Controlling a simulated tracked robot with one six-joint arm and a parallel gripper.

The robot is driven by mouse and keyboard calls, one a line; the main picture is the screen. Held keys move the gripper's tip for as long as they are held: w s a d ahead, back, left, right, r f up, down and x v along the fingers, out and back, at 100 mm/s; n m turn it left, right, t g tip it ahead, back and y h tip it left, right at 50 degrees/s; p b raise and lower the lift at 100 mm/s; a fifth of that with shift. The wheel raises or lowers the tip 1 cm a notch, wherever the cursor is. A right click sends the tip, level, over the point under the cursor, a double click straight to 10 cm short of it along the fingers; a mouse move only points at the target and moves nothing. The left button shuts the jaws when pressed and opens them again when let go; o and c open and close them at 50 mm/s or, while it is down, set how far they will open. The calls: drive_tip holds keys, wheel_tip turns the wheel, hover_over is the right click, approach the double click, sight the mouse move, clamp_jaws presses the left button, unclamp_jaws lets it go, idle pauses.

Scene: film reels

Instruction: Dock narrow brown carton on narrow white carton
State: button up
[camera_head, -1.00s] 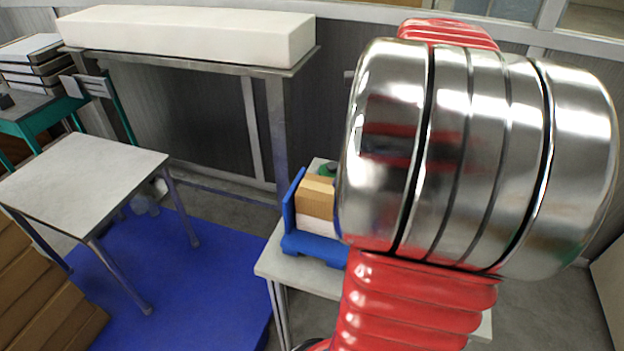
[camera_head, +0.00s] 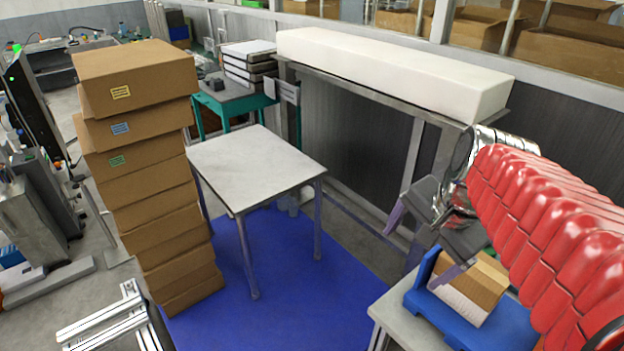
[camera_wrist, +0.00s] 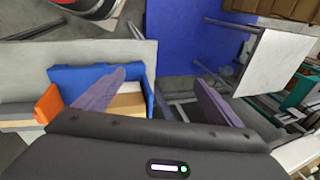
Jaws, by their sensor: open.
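A brown carton (camera_head: 484,281) sits in a blue holder (camera_head: 424,270) on a small table at the lower right, with a white carton (camera_head: 456,303) showing below it. Their widths are hard to judge. In the wrist view, the brown carton (camera_wrist: 124,103) and a bit of white show inside the blue holder (camera_wrist: 85,74), partly hidden by a finger. My gripper (camera_head: 425,245) is open and empty, above and beside the holder's left end. In the wrist view, my gripper (camera_wrist: 157,98) has its left finger over the holder and its right finger outside, over the floor.
A bare white-topped table (camera_head: 255,165) stands on the blue floor mat (camera_head: 330,295). A tall stack of brown boxes (camera_head: 150,190) rises at left. A long white block (camera_head: 390,70) lies on a high shelf. An orange piece (camera_wrist: 48,103) is beside the holder.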

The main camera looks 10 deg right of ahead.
drive_tip(key=s+a+n+t, duration=0.1)
drive_tip(key=s+a+n, duration=0.1)
drive_tip(key=a+n, duration=0.3)
drive_tip(key=s+a+f+n+t, duration=0.1)
drive_tip(key=s+a+n, duration=0.1)
drive_tip(key=a+n, duration=0.4)
drive_tip(key=shift+s+f+n, duration=0.25)
drive_tip(key=shift+s+n, duration=0.05)
drive_tip(key=shift+n, duration=0.9)
drive_tip(key=shift+a, duration=0.1)
